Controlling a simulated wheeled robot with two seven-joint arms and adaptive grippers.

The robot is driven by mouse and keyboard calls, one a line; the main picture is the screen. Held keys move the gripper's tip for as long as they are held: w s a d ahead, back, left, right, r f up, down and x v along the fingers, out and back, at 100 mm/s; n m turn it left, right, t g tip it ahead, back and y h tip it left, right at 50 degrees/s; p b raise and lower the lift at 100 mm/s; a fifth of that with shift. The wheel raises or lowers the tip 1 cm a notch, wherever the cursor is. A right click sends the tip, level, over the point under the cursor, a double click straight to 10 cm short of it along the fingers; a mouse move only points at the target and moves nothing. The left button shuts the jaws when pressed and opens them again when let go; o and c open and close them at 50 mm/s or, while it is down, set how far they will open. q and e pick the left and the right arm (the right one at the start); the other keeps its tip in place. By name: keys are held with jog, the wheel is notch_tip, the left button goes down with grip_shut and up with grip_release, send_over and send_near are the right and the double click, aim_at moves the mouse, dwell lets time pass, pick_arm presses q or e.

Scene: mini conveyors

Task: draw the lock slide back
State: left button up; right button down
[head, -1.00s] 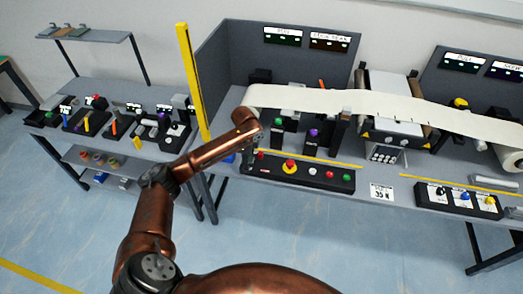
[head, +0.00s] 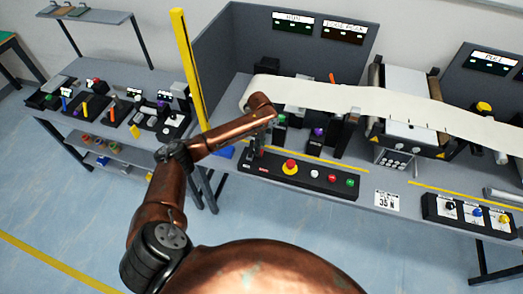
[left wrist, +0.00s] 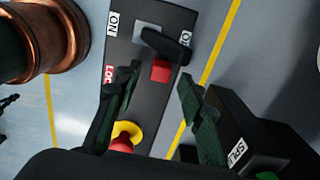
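A black control panel (head: 325,180) runs along the front edge of the middle bench. In the left wrist view its end (left wrist: 140,30) carries ON and OFF labels, a red LOCK label (left wrist: 108,75), a black lever (left wrist: 165,44) and a small red block (left wrist: 160,71), which looks like the lock slide. My left gripper (head: 256,147) points down over this left end. In the left wrist view its dark green fingers (left wrist: 160,80) are apart, with the red block seen between their tips. Whether they touch it I cannot tell. My right gripper is not in view.
A red stop button on a yellow ring (head: 290,167) sits close beside the fingers. A black device marked SPLIT (left wrist: 245,130) stands near the right finger in the wrist view. A white belt (head: 350,98) passes behind the panel. A yellow post (head: 186,70) rises to the left.

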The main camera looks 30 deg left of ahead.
pick_arm(q)
notch_tip(320, 180, down, 3)
jog(key=shift+f, duration=0.15)
jog(key=c, duration=0.6)
grip_shut()
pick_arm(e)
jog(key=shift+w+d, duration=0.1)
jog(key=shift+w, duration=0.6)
